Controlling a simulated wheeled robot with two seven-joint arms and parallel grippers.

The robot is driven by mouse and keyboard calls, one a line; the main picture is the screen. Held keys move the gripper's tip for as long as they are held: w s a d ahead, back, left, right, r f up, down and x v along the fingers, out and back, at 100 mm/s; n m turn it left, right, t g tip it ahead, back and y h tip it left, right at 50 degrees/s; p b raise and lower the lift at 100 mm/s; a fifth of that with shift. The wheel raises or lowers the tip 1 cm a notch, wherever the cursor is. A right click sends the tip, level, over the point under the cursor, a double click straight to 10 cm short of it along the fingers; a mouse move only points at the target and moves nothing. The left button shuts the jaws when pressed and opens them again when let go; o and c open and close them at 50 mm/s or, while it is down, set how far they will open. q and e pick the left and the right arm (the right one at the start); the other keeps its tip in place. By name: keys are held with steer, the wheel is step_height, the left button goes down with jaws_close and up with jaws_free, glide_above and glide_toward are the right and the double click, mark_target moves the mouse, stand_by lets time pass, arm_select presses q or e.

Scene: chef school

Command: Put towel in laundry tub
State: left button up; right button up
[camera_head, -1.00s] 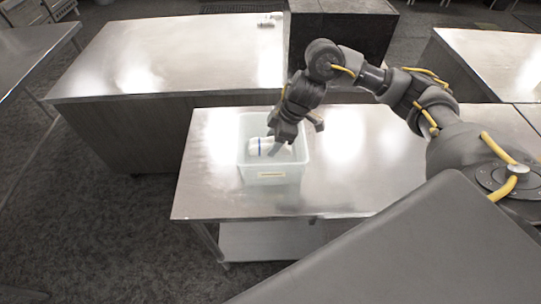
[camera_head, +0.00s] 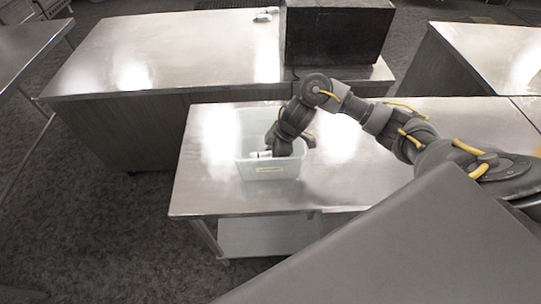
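The white towel with a blue stripe (camera_head: 259,155) shows inside the tub, partly hidden by my gripper. My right gripper (camera_head: 281,148) reaches down into the tub at the towel; its fingertips are hidden, so I cannot tell whether it is shut on the towel. My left gripper is not in view.
The steel table (camera_head: 340,185) is bare to the right of the tub. A longer steel counter (camera_head: 170,55) stands behind it, with a dark box (camera_head: 335,35) and a small light item (camera_head: 264,15) on top. Another steel table (camera_head: 490,55) is at the right.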

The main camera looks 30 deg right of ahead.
steer(key=shift+f, duration=0.3)
steer(key=shift+f, duration=0.1)
steer(key=shift+f, duration=0.15)
steer(key=o, duration=0.9)
steer(key=shift+o, duration=0.2)
steer(key=shift+d+r, duration=0.1)
steer(key=shift+r, duration=0.4)
steer(key=v, duration=1.1)
steer(key=shift+r+p, duration=0.3)
